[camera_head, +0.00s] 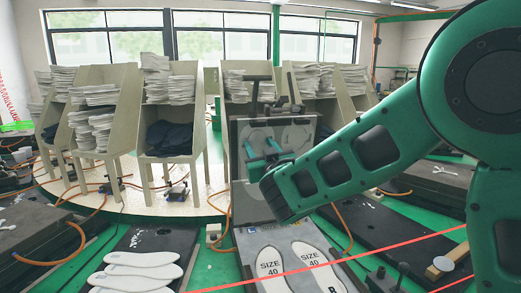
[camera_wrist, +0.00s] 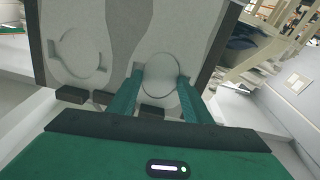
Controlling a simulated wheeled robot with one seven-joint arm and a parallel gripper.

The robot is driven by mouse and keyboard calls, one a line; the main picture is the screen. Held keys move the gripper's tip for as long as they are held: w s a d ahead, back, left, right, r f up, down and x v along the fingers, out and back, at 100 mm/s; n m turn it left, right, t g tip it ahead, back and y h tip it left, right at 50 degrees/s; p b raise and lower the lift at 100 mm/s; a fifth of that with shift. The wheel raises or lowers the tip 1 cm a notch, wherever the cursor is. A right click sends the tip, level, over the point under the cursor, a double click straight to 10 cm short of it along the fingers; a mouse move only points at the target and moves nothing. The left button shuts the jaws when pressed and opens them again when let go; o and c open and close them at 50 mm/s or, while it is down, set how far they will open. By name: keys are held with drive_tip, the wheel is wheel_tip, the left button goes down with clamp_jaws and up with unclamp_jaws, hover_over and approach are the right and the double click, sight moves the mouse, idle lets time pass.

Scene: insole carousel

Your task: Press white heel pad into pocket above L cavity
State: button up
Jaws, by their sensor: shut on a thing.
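An upright grey mould lid (camera_head: 303,119) stands open behind the lower mould and carries two pale sole-shaped cavities. In the wrist view, the lid (camera_wrist: 112,20) shows a round pocket on the left (camera_wrist: 80,58) and another round outline on the right. My gripper (camera_wrist: 161,100) is in front of the right one, its green fingers shut on a pale, rounded heel pad (camera_wrist: 160,88). The pad lies close to the lid face; whether it touches the pocket cannot be told. In the head view, my gripper (camera_head: 266,155) reaches the lid, and the pad cannot be made out.
Two insoles marked SIZE 40 (camera_head: 271,266) lie on the lower mould in front of the lid. A stack of white insoles (camera_head: 135,270) lies at the front left. Racks with stacked insoles (camera_head: 170,115) stand behind on the round carousel. Orange hoses cross the floor.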

drive_tip(key=shift+w+d+r, duration=0.1)
drive_tip(key=o, duration=1.1)
drive_tip(key=shift+d, duration=0.1)
drive_tip(key=shift+w+d+r, duration=0.1)
drive_tip(key=shift+d, duration=0.1)
drive_tip(key=v, duration=0.7)
drive_tip(key=a+v, duration=0.1)
drive_tip(key=v, duration=0.3)
drive_tip(key=shift+f, duration=0.25)
